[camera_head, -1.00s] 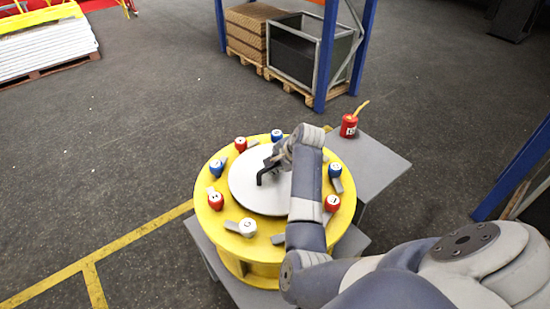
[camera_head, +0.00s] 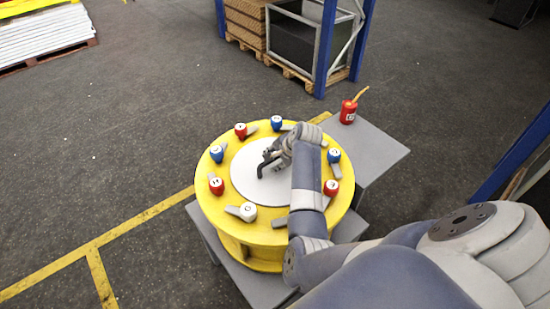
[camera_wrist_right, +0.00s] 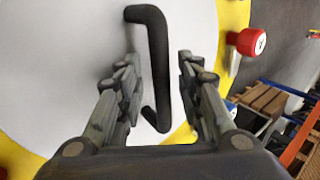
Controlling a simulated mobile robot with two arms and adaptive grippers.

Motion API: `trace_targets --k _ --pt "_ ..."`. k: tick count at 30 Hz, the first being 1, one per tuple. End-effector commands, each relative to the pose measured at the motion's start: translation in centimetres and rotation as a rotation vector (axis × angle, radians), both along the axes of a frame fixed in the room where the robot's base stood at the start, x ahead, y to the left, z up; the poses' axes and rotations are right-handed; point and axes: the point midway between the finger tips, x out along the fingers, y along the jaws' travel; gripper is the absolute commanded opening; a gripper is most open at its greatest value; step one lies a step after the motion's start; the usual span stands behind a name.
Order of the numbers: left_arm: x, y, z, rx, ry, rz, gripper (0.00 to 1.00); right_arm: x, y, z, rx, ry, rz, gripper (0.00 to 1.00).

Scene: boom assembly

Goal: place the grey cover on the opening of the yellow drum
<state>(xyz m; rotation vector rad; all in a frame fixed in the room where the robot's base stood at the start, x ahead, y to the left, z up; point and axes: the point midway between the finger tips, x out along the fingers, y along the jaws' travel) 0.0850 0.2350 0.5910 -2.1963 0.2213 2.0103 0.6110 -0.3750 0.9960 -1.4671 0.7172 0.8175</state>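The grey cover (camera_head: 246,183), a pale disc with a black bent handle (camera_wrist_right: 157,65), lies on top of the yellow drum (camera_head: 222,228), over the middle. It looks level and flush with the drum top. My arm hides its right side, so I cannot see its full edge. My right gripper (camera_wrist_right: 158,75) is open, with one finger on each side of the handle and gaps visible between. In the head view the right gripper (camera_head: 270,162) is low over the cover. My left gripper is not in view.
Several red, blue and white knobbed clamps, such as a white one (camera_head: 247,211), ring the drum top. The drum stands on a grey platform (camera_head: 205,232). A red can (camera_head: 348,112) stands on a grey surface (camera_head: 375,150) behind right. Blue rack posts (camera_head: 326,50) stand farther back.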

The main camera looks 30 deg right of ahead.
Motion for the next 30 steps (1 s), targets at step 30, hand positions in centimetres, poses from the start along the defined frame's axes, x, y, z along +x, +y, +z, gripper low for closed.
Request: trace_targets --k 30 --pt "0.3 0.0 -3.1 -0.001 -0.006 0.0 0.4 -6.5 -0.5 9.7 -0.002 -0.002 -0.001 0.34"
